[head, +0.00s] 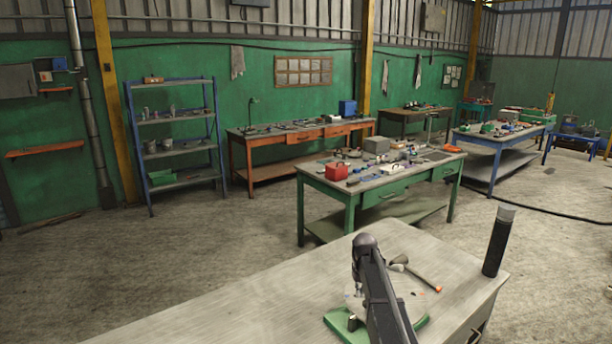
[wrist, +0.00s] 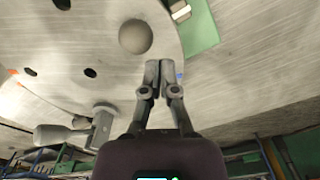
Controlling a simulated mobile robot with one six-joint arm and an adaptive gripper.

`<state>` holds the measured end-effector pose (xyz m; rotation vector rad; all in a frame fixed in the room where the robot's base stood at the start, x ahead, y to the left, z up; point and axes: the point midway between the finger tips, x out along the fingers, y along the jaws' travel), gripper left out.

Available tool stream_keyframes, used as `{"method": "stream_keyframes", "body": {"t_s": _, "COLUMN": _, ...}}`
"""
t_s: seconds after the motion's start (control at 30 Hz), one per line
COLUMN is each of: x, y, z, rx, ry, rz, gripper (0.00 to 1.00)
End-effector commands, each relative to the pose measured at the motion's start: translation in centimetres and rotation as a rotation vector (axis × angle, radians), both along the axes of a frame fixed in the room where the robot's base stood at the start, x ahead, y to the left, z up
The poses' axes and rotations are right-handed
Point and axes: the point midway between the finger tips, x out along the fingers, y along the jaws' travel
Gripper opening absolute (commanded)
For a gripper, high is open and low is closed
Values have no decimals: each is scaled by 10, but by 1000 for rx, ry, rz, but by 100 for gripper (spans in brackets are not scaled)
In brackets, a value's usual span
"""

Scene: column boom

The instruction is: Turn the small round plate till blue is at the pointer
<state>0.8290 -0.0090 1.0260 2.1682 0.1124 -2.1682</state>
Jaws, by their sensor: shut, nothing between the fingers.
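The round plate (wrist: 60,55) is pale grey with dark holes and fills the upper left of the wrist view. A grey round knob (wrist: 135,37) stands on it. A blue mark (wrist: 180,75) is at the plate's edge, just right of my fingertips. An orange mark (wrist: 14,72) shows at far left. A green base (wrist: 201,30) shows beyond the rim, with a small pale piece (wrist: 180,10) that may be the pointer. My gripper (wrist: 159,66) is shut and empty, beside the knob and apart from it in the picture. In the head view my arm hides much of the plate (head: 417,308) and base (head: 345,326).
The plate's base stands on a grey-topped bench (head: 250,305). A grey tool with an orange tip (head: 425,276) lies behind the plate. A tall black cylinder (head: 498,242) stands at the bench's right corner. The bench top to the left is clear.

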Motion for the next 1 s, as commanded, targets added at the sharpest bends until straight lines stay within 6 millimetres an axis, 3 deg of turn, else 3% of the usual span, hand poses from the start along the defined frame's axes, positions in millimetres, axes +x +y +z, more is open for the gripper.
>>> {"method": "stream_keyframes", "body": {"t_s": 1.0, "x": 0, "y": 1, "z": -27, "rx": 0, "ry": 0, "rz": 1, "gripper": 0}}
